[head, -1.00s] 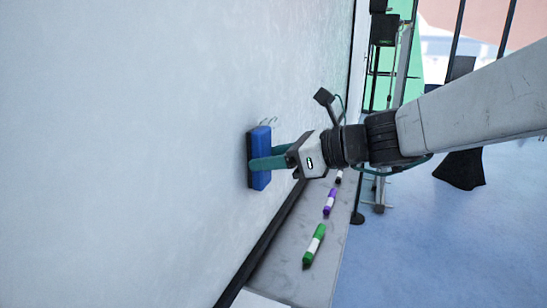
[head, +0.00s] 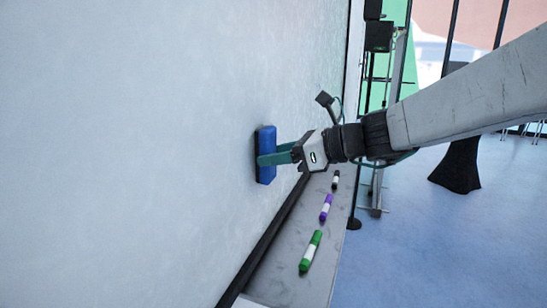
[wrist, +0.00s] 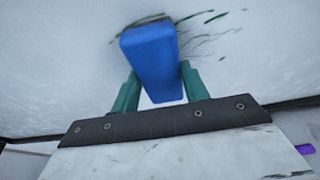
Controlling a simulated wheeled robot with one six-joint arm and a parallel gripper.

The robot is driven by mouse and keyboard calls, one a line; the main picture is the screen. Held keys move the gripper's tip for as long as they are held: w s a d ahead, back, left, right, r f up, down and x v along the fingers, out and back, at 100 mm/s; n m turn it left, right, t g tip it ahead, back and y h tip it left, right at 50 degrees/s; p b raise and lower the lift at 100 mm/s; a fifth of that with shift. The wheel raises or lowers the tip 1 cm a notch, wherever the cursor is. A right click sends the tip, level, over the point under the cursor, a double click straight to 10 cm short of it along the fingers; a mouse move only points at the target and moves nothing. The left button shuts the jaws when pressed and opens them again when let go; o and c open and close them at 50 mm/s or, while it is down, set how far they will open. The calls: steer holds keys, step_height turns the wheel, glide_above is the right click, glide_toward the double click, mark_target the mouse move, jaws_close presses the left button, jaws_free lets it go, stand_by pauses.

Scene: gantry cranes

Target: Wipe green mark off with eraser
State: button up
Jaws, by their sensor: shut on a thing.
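The blue eraser (head: 266,155) is held against the whiteboard (head: 130,140) in the head view. My gripper (head: 272,157) is shut on it, with teal fingers on either side. In the wrist view the eraser (wrist: 151,60) stands between the two fingers (wrist: 158,90), its far face at the board. Green mark strokes (wrist: 205,30) show on the board just beyond and to the right of the eraser in the wrist view. Any part of the mark under the eraser is hidden. In the head view I cannot make out the mark.
The ledge (head: 285,280) below the board holds a green marker (head: 311,251), a purple marker (head: 326,207) and a black marker (head: 336,180). A black stand (head: 460,150) is at the right on the blue floor. The board left of the eraser is clear.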

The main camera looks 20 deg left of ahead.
mark_target(247, 150)
steer(key=shift+w, duration=4.6)
steer(key=shift+s+r, duration=0.3)
steer(key=shift+s, duration=1)
steer(key=shift+s+r, duration=0.25)
steer(key=shift+s, duration=1.1)
steer(key=shift+s+r, duration=0.3)
steer(key=shift+s, duration=1)
steer(key=shift+s+a, duration=0.15)
steer(key=shift+s, duration=1.5)
steer(key=shift+s+a, duration=0.1)
steer(key=shift+s, duration=1.55)
steer(key=shift+a+r, duration=0.1)
steer(key=shift+r, duration=0.7)
steer(key=w+d, duration=0.1)
steer(key=w, duration=1.3)
steer(key=shift+w+d, duration=0.15)
steer(key=shift+w, duration=0.15)
steer(key=shift+d, duration=0.15)
